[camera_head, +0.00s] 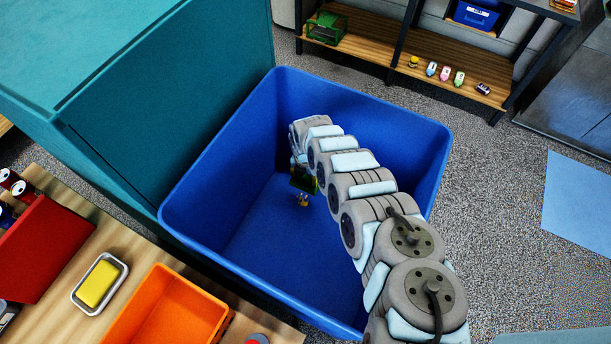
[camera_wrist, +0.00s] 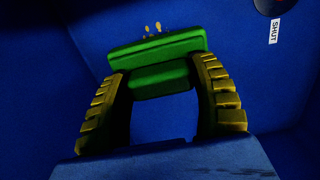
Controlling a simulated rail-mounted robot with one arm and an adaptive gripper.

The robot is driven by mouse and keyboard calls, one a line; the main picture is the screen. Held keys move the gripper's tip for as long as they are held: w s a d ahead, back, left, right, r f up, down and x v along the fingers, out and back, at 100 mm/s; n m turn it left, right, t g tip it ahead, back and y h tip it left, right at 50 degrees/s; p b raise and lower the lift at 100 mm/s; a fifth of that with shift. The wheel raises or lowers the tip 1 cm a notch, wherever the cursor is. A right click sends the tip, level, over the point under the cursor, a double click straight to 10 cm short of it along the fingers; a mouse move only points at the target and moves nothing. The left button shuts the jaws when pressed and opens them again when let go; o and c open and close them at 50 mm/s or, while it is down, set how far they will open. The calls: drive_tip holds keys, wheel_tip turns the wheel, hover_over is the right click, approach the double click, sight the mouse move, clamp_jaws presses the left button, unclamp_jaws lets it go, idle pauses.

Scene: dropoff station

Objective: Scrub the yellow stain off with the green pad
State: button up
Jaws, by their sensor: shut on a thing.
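The green pad (camera_wrist: 157,50) is in my gripper (camera_wrist: 163,82), whose yellow-ridged fingers close on the smaller green block behind the pad's wide face. In the head view the dark green pad (camera_head: 302,181) shows inside the blue bin (camera_head: 437,150), at the end of my arm; my gripper (camera_head: 297,165) is mostly hidden there by the arm. Small yellow spots (camera_wrist: 153,29), which look like the stain, lie on the blue surface just past the pad's far edge. Yellowish specks (camera_head: 303,200) also show just below the pad in the head view. I cannot tell whether the pad touches the surface.
The bin's high walls surround my gripper. A teal cabinet (camera_head: 170,110) stands left of it. A wooden table (camera_head: 55,255) at lower left holds an orange container (camera_head: 165,312), a yellow sponge (camera_head: 97,284) in a dish and a red box (camera_head: 45,245). A "SHUT" label (camera_wrist: 274,32) shows on the blue surface.

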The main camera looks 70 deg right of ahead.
wheel_tip(320, 180, down, 9)
drive_tip(key=b, duration=0.7)
drive_tip(key=shift+d, duration=0.1)
